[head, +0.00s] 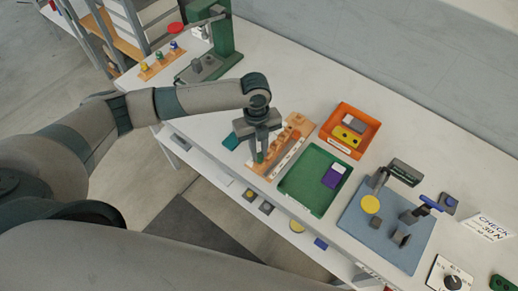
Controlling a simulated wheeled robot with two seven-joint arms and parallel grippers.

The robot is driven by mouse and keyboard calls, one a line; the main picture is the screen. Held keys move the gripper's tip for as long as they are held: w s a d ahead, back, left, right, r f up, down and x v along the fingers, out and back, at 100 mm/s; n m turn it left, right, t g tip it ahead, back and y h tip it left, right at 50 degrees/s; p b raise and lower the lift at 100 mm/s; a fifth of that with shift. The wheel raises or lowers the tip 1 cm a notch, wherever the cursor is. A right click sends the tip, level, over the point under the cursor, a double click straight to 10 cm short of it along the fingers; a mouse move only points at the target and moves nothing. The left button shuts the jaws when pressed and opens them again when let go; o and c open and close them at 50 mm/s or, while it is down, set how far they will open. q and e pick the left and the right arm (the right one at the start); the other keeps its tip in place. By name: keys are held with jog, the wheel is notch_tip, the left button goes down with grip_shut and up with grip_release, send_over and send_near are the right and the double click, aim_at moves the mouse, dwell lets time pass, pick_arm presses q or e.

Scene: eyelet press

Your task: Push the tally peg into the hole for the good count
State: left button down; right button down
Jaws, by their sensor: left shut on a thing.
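My left gripper (260,153) is over the near end of a wooden board (291,152) on the bench, pointing down. Its fingers are shut on a small green piece, which looks like the tally peg (259,158); only its lower end shows. The board has a pale strip with small dark marks along one side and orange-brown raised parts at its far end. The gripper hides part of the board, and I cannot tell which hole is under the peg or whether the peg touches it. My right gripper is not in view.
A green tray (291,186) with a purple and white block stands right of the board, an orange bin (369,121) behind it. A teal piece (231,141) lies left of the gripper. A green press (222,38) stands at the back left, a blue mat (357,222) with fixtures at right.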

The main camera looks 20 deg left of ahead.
aim_at(260, 155)
pick_arm(q)
jog(key=shift+f+b, duration=0.4)
jog(key=shift+f, duration=0.5)
dwell(0.4)
jog(key=c, duration=1.6)
grip_release()
jog(key=shift+r, duration=0.1)
jog(key=shift+r+p, duration=0.55)
jog(key=shift+r, duration=1.9)
